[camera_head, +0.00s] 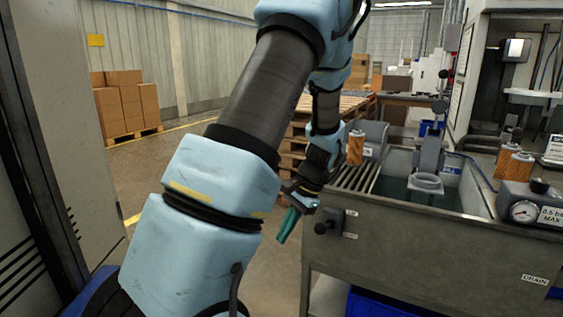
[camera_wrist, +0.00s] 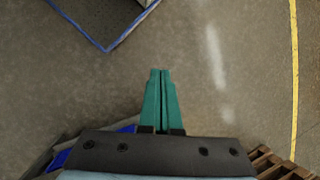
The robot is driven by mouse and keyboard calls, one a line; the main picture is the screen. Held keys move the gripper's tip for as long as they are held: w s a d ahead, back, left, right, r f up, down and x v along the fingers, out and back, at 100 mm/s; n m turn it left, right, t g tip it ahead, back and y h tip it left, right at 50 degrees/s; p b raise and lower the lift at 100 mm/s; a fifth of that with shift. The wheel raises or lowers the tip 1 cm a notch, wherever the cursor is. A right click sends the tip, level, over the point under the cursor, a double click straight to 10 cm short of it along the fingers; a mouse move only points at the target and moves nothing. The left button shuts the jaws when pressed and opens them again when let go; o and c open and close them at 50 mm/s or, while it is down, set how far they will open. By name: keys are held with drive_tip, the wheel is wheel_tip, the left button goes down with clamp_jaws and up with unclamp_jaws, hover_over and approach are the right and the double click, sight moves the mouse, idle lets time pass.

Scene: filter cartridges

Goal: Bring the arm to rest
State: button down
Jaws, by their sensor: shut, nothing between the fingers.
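My gripper (camera_head: 286,226) hangs at the left end of the grey wash tank, with its green fingers pointing down over the floor. In the wrist view its fingers (camera_wrist: 160,78) are pressed together with nothing between them, and bare concrete floor lies beyond. My blue and dark grey arm crosses the middle of the head view and hides part of the scene behind it.
The metal tank (camera_head: 400,232) stands close right of my gripper, with a dark knob (camera_head: 322,228) on its near side. An orange filter cartridge (camera_head: 355,148) stands at its far left, others (camera_head: 507,160) at right. A pressure gauge (camera_head: 524,211) sits on the right rim. Boxes (camera_head: 125,103) stand far left.

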drive_tip(key=s+a+r+n+t+h+p, duration=0.1)
drive_tip(key=s+a+r+n+h+p, duration=0.1)
drive_tip(key=s+a+r+n, duration=0.2)
drive_tip(key=s+a+r+n+t+h+p, duration=0.1)
drive_tip(key=s+a+r+n+h+p, duration=0.1)
drive_tip(key=r, duration=0.6)
drive_tip(key=s+a+n+h, duration=0.1)
drive_tip(key=s+n, duration=0.1)
drive_tip(key=s, duration=0.1)
drive_tip(key=shift+s+a+r+n+t, duration=0.15)
drive_tip(key=shift+s+a+n+t, duration=0.2)
drive_tip(key=shift+n+t, duration=0.05)
